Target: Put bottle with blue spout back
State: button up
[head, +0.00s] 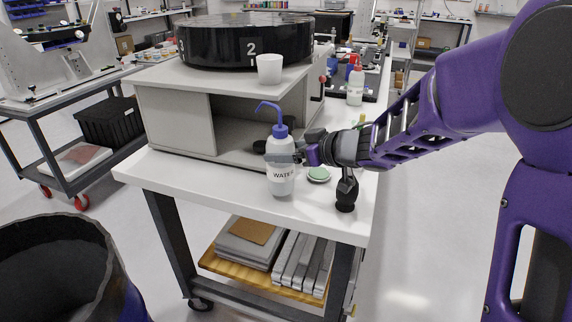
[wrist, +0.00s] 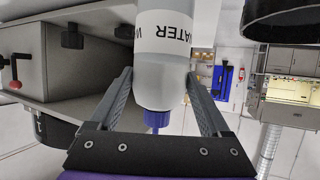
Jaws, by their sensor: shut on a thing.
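The white bottle with the blue spout (head: 281,178) is upright near the front of the white cart top and reads "WATER". It also fills the middle of the wrist view (wrist: 165,75), label inverted, blue cap toward my gripper. My gripper (head: 284,157) reaches in from the right and is shut on the bottle's upper body, below the blue cap. In the wrist view a finger of my gripper (wrist: 163,90) lies on each side of the bottle. I cannot tell whether its base touches the cart top (head: 225,188).
A grey open-front cabinet (head: 177,126) stands behind the bottle, with a white cup (head: 269,68) and a black round drum marked 2 (head: 215,42) on top. A green-topped disc (head: 318,174) and a black stand (head: 346,190) are close to the right. A red-capped bottle (head: 355,88) stands farther back.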

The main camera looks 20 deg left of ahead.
jog(key=shift+f, duration=0.9)
jog(key=shift+f, duration=0.1)
jog(key=o, duration=0.8)
jog(key=shift+f, duration=0.1)
jog(key=p+v, duration=0.2)
jog(key=v, duration=1)
jog(key=shift+s+p, duration=0.1)
jog(key=shift+p, duration=0.25)
jog(key=shift+r, duration=0.2)
